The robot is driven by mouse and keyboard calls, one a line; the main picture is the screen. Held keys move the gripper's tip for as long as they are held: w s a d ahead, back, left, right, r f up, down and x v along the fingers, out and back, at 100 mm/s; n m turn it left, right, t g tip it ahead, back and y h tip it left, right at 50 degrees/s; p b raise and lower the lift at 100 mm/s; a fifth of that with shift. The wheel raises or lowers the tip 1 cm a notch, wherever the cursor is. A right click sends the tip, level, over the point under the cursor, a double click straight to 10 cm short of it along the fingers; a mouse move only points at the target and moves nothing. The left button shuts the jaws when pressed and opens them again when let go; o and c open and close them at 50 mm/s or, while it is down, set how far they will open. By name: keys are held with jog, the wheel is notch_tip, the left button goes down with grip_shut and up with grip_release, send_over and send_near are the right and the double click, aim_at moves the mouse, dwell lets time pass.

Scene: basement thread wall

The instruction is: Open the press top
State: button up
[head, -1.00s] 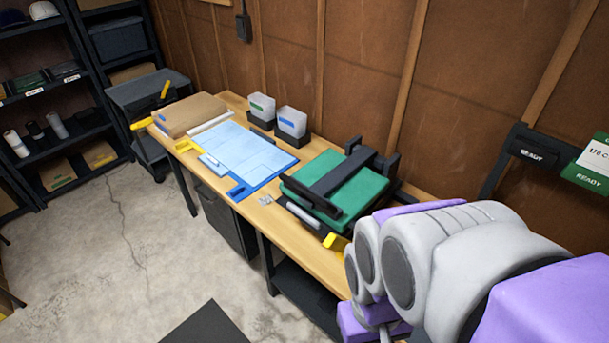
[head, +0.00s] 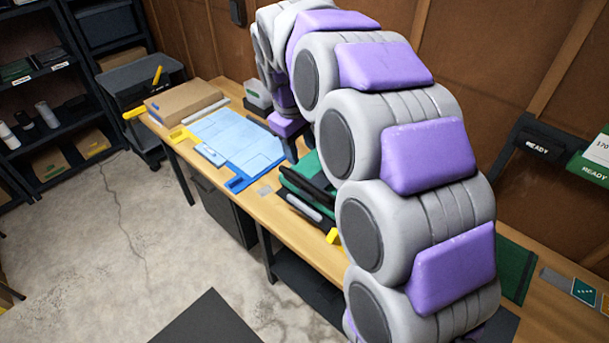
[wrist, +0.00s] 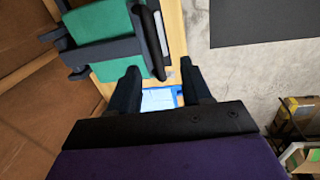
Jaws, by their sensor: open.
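The press is a green machine with a black frame (head: 306,190) on the wooden workbench, mostly hidden behind my arm in the head view. In the wrist view its green top (wrist: 97,22) with dark bars shows at upper left. A black padded handle bar (wrist: 150,30) runs along its right edge. My gripper (wrist: 158,78) is open and empty in the wrist view, its two dark fingers apart just below the handle bar in the picture. I cannot tell how high it is above the bench. In the head view the gripper shows only partly, at the press's far side.
A blue board with light blue cloth (head: 238,140) lies on the bench left of the press. A cardboard box (head: 184,101) sits farther back. A READY sign (head: 540,146) is on the wall at right. The concrete floor (head: 110,240) in front is open, with a dark mat (head: 207,322).

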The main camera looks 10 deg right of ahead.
aim_at(306, 182)
jog(key=w+f+b, duration=0.1)
jog(key=f, duration=0.4)
jog(key=w+d+f+b, duration=0.1)
jog(key=w+f, duration=0.1)
jog(key=f, duration=0.4)
jog(key=w+d+f+b, duration=0.1)
jog(key=w+f, duration=0.1)
jog(key=f, duration=0.4)
jog(key=shift+w+d, duration=0.1)
jog(key=shift+w, duration=0.15)
jog(key=shift+c, duration=0.4)
grip_shut()
